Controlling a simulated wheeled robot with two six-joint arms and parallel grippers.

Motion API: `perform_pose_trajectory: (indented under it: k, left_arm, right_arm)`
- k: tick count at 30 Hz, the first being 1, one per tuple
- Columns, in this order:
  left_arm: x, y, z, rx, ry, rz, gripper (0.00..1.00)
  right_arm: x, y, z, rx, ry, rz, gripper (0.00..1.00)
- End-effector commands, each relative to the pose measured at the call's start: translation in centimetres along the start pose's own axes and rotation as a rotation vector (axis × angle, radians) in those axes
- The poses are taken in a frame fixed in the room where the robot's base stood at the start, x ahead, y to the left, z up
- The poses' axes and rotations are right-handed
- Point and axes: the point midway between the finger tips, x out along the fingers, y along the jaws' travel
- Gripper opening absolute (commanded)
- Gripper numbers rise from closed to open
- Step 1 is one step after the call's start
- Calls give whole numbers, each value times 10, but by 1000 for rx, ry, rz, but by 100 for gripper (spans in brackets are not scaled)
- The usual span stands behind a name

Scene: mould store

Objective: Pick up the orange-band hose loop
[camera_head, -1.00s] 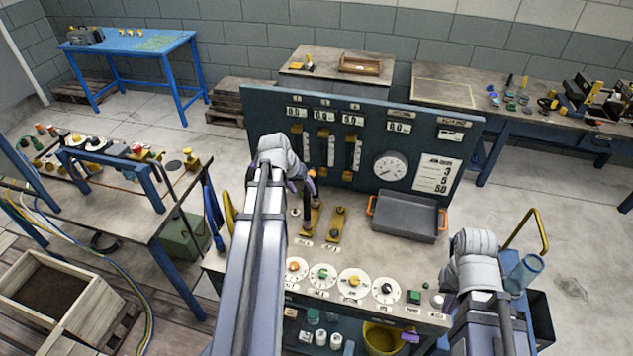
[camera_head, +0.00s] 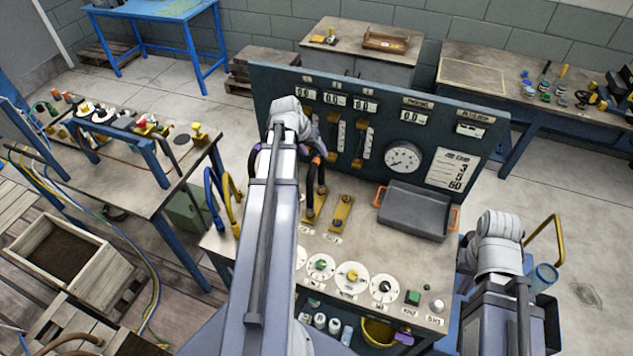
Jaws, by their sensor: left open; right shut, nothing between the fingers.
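The orange-band hose loop (camera_head: 321,180) is a dark hose with an orange band near its top. It stands on a yellow plate at the bench's left part, and my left arm hides part of it. My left gripper (camera_head: 293,158) is open above the bench, with a purple fingertip close beside the hose's top. I cannot tell whether they touch. Its fingers are mostly hidden behind my forearm. My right gripper (camera_head: 476,272) is shut and empty at the bench's right front edge, mostly hidden by its own wrist.
A blue hose (camera_head: 212,192) and a yellow hose (camera_head: 231,203) hang at the bench's left end. A dark panel with a gauge (camera_head: 403,158) rises behind. A grey tray (camera_head: 414,209) and a second yellow plate (camera_head: 341,213) lie right of the loop. Dials line the front.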

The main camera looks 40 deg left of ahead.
Motion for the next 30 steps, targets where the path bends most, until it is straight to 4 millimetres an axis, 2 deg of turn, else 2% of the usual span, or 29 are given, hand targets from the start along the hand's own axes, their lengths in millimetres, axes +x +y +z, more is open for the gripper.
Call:
perform_pose_trajectory:
  k: [1, 7, 11, 21, 30]
  left_arm:
    - [8, -1, 1, 0, 0, 0, 66]
    - [8, 0, 0, 0, 0, 0, 66]
    - [16, -2, 2, 0, 0, 0, 66]
    - [57, -5, 5, 1, 0, -1, 66]
    - [58, -3, 4, 0, 0, -1, 66]
  right_arm:
    - [8, -1, -1, 0, 0, 0, 0]
    - [8, -1, -1, 1, 0, 0, 0]
    - [16, -1, -1, 0, 0, 0, 0]
    - [54, -5, -3, -8, 1, 2, 0]
    - [55, -5, -3, -10, 0, 2, 0]
